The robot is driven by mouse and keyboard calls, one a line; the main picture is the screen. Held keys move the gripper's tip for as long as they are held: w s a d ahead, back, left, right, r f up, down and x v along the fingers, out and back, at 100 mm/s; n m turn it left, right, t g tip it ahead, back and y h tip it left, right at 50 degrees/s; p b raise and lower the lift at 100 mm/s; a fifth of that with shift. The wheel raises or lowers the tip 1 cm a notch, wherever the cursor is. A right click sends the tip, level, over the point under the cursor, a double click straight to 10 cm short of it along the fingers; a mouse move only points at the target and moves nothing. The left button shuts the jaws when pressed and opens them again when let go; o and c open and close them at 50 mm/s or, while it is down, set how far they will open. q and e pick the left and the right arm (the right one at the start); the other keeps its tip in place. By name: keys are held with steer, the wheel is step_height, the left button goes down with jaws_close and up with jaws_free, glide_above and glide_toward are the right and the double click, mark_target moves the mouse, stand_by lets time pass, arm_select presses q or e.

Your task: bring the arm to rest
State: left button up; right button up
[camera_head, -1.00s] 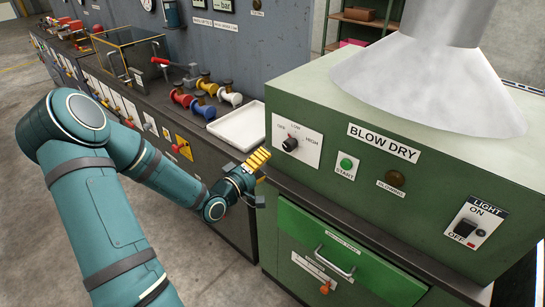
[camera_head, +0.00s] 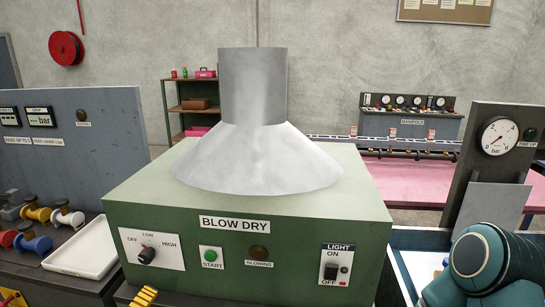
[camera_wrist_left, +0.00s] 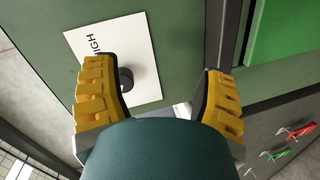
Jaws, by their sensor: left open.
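My left gripper (camera_wrist_left: 160,85) is open with its two yellow fingers spread in the left wrist view. I see no spool between them. The fingers are in front of the green blow dryer's white dial plate (camera_wrist_left: 118,50) and black knob (camera_wrist_left: 126,78). In the head view only a yellow finger piece (camera_head: 145,296) shows at the bottom edge, below the dial plate. Several flanged spools, including a white one (camera_head: 66,216) and a blue one (camera_head: 38,242), are at the left. My right arm (camera_head: 490,262) shows at the lower right; its gripper is out of view.
The green blow dryer box (camera_head: 340,205) with its grey hood (camera_head: 255,160) fills the middle. A white tray (camera_head: 85,252) sits left of it and looks empty. A gauge panel (camera_head: 500,135) stands at the right. Handles (camera_wrist_left: 300,130) show below in the wrist view.

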arm_select(q)
steer(key=d+f+m+g+h, duration=0.1)
steer(key=d+f+m+g, duration=0.15)
steer(key=d+f, duration=0.5)
steer(key=s+d+f+m+g, duration=0.4)
steer(key=s+d+f+g, duration=0.1)
steer(key=s+d, duration=0.3)
steer(key=s+d+f+m+g, duration=0.4)
steer(key=s+d+f+g, duration=0.1)
steer(key=s+d+g, duration=0.1)
steer(key=shift+s+d+f+h, duration=0.3)
steer(key=shift+s+d+f, duration=0.1)
steer(key=shift+s+d, duration=0.45)
steer(key=shift+m, duration=0.25)
